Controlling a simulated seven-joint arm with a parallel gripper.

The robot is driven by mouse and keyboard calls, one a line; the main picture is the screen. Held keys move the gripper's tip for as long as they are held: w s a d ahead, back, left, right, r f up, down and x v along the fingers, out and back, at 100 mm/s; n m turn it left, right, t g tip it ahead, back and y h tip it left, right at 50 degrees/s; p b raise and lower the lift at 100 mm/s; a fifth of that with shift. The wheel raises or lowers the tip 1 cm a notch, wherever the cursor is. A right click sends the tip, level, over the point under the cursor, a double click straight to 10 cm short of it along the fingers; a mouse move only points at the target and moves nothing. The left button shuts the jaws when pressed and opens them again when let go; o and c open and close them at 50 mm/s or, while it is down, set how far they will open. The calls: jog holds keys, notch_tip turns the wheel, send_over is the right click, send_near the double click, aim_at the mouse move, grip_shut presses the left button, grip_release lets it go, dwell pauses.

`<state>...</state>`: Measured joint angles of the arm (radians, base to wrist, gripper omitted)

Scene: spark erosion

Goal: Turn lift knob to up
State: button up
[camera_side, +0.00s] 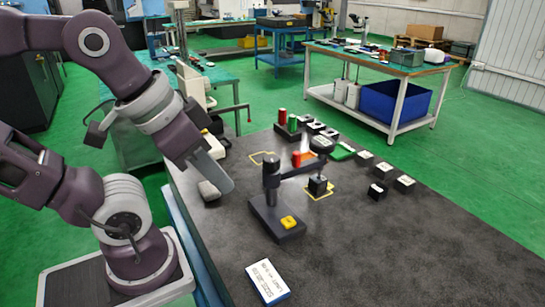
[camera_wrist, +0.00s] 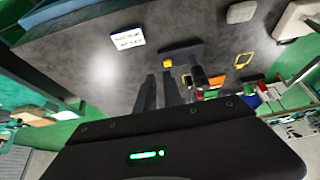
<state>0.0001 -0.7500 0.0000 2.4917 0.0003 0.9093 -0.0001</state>
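A small dark stand has a black base (camera_side: 277,220) with a yellow block (camera_side: 288,222) on it, a post with a round black knob top (camera_side: 271,163), and an arm reaching right to a dark round head (camera_side: 321,145). I cannot tell which part is the lift knob; no up mark is readable. My gripper (camera_side: 226,186) hangs left of the post, apart from it. In the wrist view my gripper (camera_wrist: 159,76) shows two dark fingers with a gap and nothing held. The base (camera_wrist: 183,50) and yellow block (camera_wrist: 167,63) lie beyond the fingertips; the post is partly hidden.
A black block (camera_side: 317,185) stands under the stand's head in a yellow outline. Red and green cylinders (camera_side: 282,117) and several small blocks (camera_side: 405,182) line the table's far side. A white-and-blue labelled box (camera_side: 267,281) lies in front. The table's right front (camera_side: 430,260) is clear.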

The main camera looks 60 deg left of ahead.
jog(key=o, duration=0.7)
notch_tip(320, 180, up, 5)
jog(key=shift+r, duration=0.1)
jog(key=shift+o, duration=0.7)
jog(key=w+a+f+m+g+y, duration=0.1)
jog(key=a+f+m+g+y, duration=0.3)
jog(key=a+f+m+g, duration=0.1)
jog(key=shift+a+m, duration=0.3)
jog(key=shift+m, duration=0.4)
notch_tip(320, 180, up, 3)
jog(key=m+t+y, duration=0.1)
jog(key=m+y, duration=1)
send_over(269, 156)
jog(key=s+d, duration=0.2)
jog(key=s, duration=0.2)
jog(key=w+d+r+m+t+y, duration=0.1)
jog(key=w+d+m+t+y, duration=0.1)
jog(key=w+d+m+t, duration=0.1)
jog(key=shift+m, duration=0.3)
notch_tip(269, 156, down, 12)
jog(key=shift+r, duration=0.15)
jog(key=x, duration=0.6)
jog(key=shift+a, duration=0.25)
jog(key=shift+w+a, duration=0.1)
jog(key=shift+a, duration=0.25)
